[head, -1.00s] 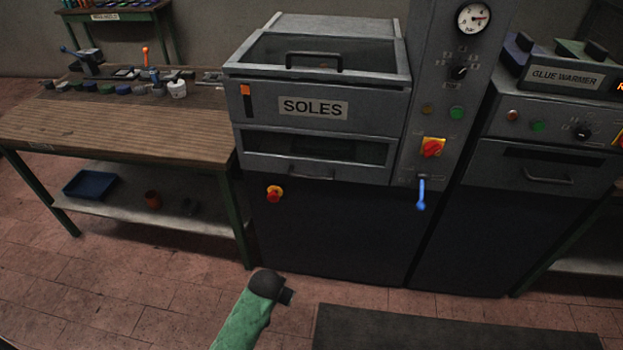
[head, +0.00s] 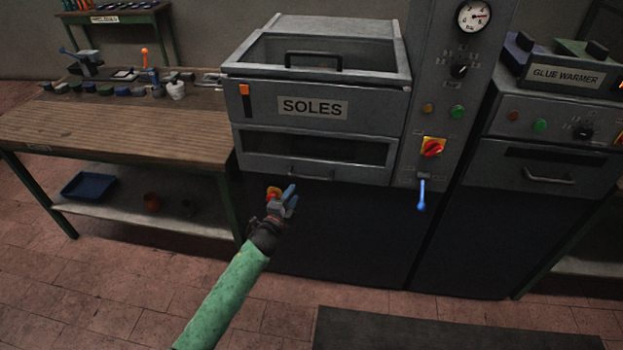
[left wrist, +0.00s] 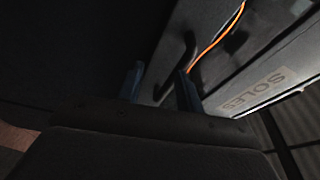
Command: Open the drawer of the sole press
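The sole press (head: 365,112) is a grey machine with a SOLES label. Its drawer (head: 262,165) is the low front below the label, with a dark window strip and a small bar handle (head: 312,175). The drawer looks shut. My right gripper is not in view.
A wooden workbench (head: 110,130) with small items stands left of the press. A blue lever (head: 422,194) and a red and yellow switch (head: 433,147) are on the column at right. The glue warmer (head: 545,130) stands further right. The floor in front is clear around a dark mat (head: 450,330).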

